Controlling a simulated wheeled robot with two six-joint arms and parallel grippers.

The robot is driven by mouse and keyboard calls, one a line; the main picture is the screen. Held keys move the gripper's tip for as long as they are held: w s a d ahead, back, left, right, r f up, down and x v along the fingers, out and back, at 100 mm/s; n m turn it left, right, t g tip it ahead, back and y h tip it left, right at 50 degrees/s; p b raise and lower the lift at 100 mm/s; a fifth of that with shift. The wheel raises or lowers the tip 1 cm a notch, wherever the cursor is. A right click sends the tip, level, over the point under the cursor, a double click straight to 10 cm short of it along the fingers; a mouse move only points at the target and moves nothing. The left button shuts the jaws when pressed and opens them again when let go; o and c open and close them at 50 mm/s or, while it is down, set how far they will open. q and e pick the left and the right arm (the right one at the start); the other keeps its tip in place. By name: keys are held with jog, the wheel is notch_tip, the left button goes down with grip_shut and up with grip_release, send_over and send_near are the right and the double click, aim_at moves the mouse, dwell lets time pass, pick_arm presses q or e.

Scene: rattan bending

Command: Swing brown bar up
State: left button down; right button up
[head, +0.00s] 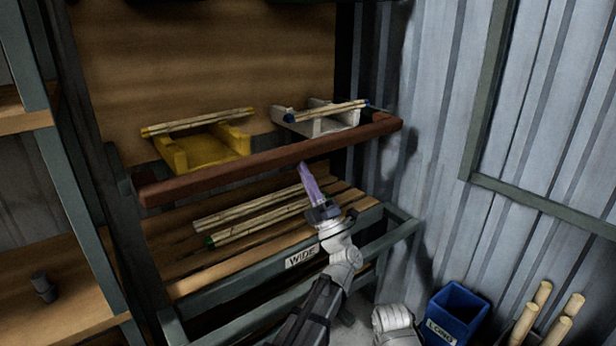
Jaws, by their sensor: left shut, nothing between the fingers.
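The brown bar (235,172) runs level across the front of the upper shelf, rising toward the right in the picture. My left gripper (306,173) is shut and empty, with its purple fingers pointing up. The fingertips are just under the middle of the bar; I cannot tell whether they touch it. My right gripper is not in view.
Behind the bar stand a yellow holder (208,150) and a white holder (322,124), each with rattan poles on top. Several poles (250,215) lie on the slatted lower rack, labelled WIDE. A blue bin (456,310) stands at lower right, near the corrugated wall (440,150).

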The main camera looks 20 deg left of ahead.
aim_at(296, 146)
pick_arm(q)
jog(key=r+p, duration=0.2)
jog(key=a, duration=0.1)
jog(key=shift+w+r+p, duration=0.4)
dwell(0.4)
jog(key=shift+r, duration=0.1)
